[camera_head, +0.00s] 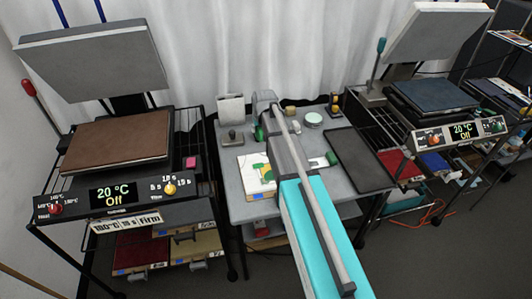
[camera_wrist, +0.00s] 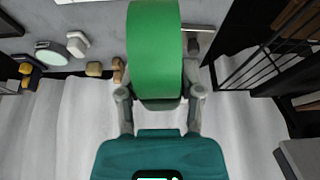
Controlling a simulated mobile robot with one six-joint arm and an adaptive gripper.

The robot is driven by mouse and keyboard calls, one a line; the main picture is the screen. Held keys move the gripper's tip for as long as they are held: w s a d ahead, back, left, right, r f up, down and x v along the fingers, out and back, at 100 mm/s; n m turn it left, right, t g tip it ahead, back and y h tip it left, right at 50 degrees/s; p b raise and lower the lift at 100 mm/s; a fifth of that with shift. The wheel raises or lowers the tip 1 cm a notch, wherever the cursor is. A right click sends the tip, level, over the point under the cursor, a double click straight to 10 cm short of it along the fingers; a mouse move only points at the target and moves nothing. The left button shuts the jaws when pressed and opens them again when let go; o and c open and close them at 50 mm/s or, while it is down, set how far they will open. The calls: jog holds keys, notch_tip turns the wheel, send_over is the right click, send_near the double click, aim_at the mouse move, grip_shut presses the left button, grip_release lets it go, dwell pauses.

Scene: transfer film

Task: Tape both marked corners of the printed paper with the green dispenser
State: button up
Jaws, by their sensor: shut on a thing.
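My gripper (camera_wrist: 160,88) is shut on the green dispenser (camera_wrist: 155,45), with one finger on each side of it. The dispenser fills the upper middle of the wrist view. In the head view a small part of green (camera_head: 259,132) shows beside my arm; most of the gripper is hidden there. The printed paper (camera_head: 248,163) lies on the grey middle table, left of my arm, with a green and orange print. My arm covers its right side. The paper is not clear in the wrist view, and I cannot make out its marked corners.
A heat press (camera_head: 115,155) stands at left and another (camera_head: 435,95) at right, both open. A dark tray (camera_head: 360,160) lies on the table's right side. A pale green round tin (camera_head: 313,119), a grey stamp-like piece (camera_head: 232,138) and a white block (camera_head: 231,108) stand farther back.

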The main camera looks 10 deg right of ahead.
notch_tip(320, 180, up, 12)
jog(key=p, duration=1.1)
jog(key=shift+r, duration=0.15)
jog(key=shift+a, duration=0.1)
